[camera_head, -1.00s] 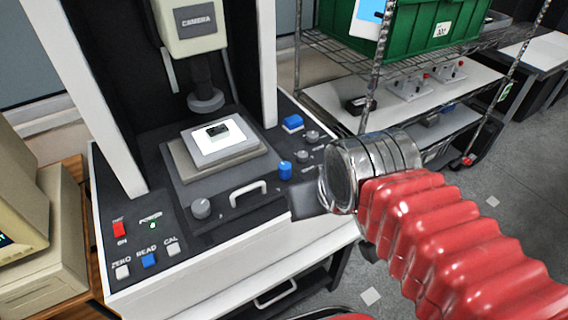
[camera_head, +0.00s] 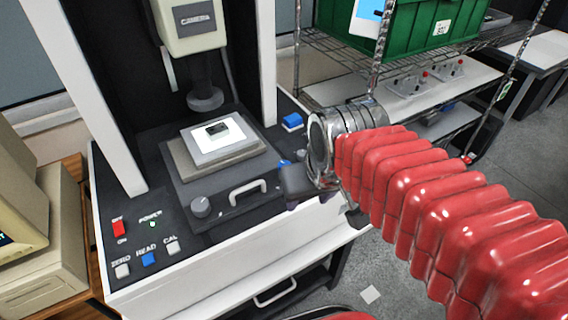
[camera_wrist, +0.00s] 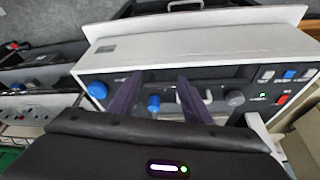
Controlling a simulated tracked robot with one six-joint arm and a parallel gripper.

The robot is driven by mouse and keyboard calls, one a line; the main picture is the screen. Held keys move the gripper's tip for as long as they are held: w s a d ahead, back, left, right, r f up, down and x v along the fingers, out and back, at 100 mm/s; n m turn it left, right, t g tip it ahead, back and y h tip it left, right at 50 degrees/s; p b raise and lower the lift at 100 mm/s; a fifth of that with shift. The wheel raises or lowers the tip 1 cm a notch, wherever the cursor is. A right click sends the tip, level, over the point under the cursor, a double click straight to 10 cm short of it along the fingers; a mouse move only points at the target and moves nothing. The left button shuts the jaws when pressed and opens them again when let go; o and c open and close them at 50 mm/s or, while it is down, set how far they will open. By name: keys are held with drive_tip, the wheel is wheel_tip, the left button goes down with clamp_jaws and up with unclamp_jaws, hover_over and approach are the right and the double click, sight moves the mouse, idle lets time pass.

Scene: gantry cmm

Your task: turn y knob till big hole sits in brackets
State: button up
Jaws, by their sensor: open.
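The measuring machine's stage (camera_head: 196,171) carries a lit white plate with a small dark part (camera_head: 217,130) on it. The part's holes and any brackets are too small to make out. A grey knob (camera_head: 201,207) stands at the stage's front left. I cannot tell which knob is y.
A white handle (camera_head: 248,192) is on the stage front, left of my gripper. A red switch (camera_head: 118,227) and several buttons are at the panel's left. A wire shelf with a green crate (camera_head: 430,30) stands right.

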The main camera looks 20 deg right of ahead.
drive_tip(key=w+g, duration=0.1)
drive_tip(key=w, duration=0.4)
drive_tip(key=w+r+g, duration=0.1)
drive_tip(key=w, duration=0.4)
drive_tip(key=w+r+g, duration=0.1)
drive_tip(key=w, duration=0.4)
drive_tip(key=shift+w+r+m, duration=0.2)
drive_tip(key=shift+w+m, duration=0.05)
drive_tip(key=shift+m, duration=0.15)
drive_tip(key=shift+m+g, duration=0.4)
drive_tip(key=shift+g, duration=0.3)
drive_tip(key=r, duration=0.1)
drive_tip(key=w+r, duration=0.1)
drive_tip(key=r, duration=0.2)
drive_tip(key=shift+w, duration=0.4)
wheel_tip(320, 180, down, 14)
drive_tip(key=shift+r, duration=0.1)
drive_tip(key=shift+c, duration=0.6)
